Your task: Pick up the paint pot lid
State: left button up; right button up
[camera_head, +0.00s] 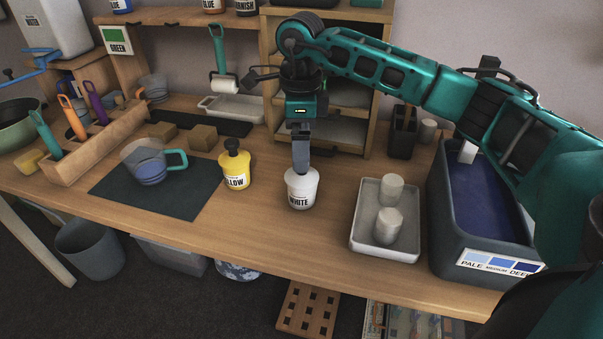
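A white paint pot (301,190) labelled "WHITE" stands upright near the front of the wooden table. My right gripper (301,168) points straight down directly over it, its fingertips at the top of the pot. The fingers show edge-on as one grey shape, so I cannot tell whether they are open or shut. They hide the middle of the pot's top, and any knob there is not visible. A yellow paint pot (237,171) stands to the left, with a dark knob (232,146) on its top. My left gripper is not in view.
A grey tray (384,252) with two pale cylinders and a deep bin of blue liquid (480,262) stand to the right. A clear measuring cup (146,168) sits on a dark mat (190,204) at left. The wood before the white pot is clear.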

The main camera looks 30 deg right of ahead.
jog(key=shift+s+d+f+b, duration=0.1)
jog(key=shift+f+b, duration=0.25)
jog(key=shift+f, duration=2.85)
jog(key=shift+c, duration=0.3)
jog(key=c, duration=1)
jog(key=shift+o, duration=0.2)
jog(key=shift+r, duration=0.2)
